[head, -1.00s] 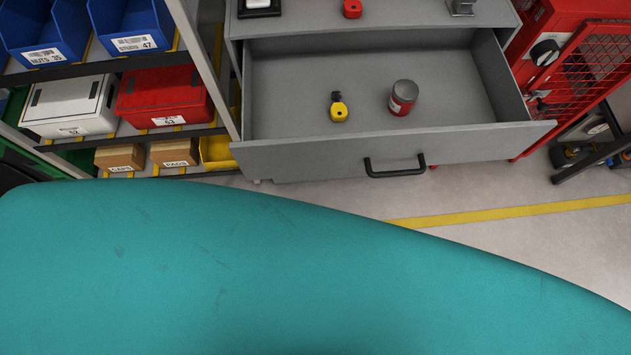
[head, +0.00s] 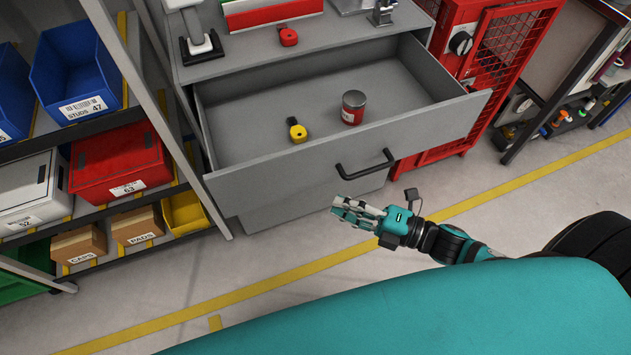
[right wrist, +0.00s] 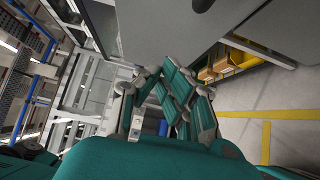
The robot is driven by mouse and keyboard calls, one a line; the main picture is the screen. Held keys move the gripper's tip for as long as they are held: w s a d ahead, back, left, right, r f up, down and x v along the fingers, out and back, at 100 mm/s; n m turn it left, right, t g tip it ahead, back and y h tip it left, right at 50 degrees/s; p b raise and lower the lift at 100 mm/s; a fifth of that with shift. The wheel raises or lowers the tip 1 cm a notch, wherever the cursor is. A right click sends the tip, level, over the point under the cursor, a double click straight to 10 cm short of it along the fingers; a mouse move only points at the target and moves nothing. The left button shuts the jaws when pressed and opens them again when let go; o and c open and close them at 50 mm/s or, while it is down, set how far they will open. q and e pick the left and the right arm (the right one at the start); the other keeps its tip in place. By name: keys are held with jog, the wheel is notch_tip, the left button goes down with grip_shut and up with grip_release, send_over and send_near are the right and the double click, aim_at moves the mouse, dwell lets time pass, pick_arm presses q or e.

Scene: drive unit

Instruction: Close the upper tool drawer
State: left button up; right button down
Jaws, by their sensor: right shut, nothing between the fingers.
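The upper tool drawer (head: 262,173) of the grey cabinet is pulled well out in the head view. Its black bar handle (head: 365,166) is on the front panel. A yellow tape measure (head: 298,133) and a red and grey can (head: 353,107) are inside it. In the right wrist view, the gripper fingers (right wrist: 160,82) are close together beneath a large grey panel (right wrist: 165,30). My left gripper is not in view.
A shelf with blue bins (head: 75,72), a red box (head: 118,160) and cartons (head: 138,225) stands at the left. A red mesh cabinet (head: 505,45) is at the right. Grey floor (head: 250,305) with yellow lines is clear before the drawer.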

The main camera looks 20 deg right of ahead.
aim_at(296, 175)
jog(key=w+a, duration=0.1)
jog(key=w, duration=0.1)
jog(key=w+a, duration=0.1)
jog(key=w, duration=0.1)
jog(key=w+a, duration=0.1)
jog(key=w, duration=0.1)
jog(key=shift+w+a+p, duration=0.15)
jog(key=shift+w+p, duration=0.15)
jog(key=shift+w, duration=0.15)
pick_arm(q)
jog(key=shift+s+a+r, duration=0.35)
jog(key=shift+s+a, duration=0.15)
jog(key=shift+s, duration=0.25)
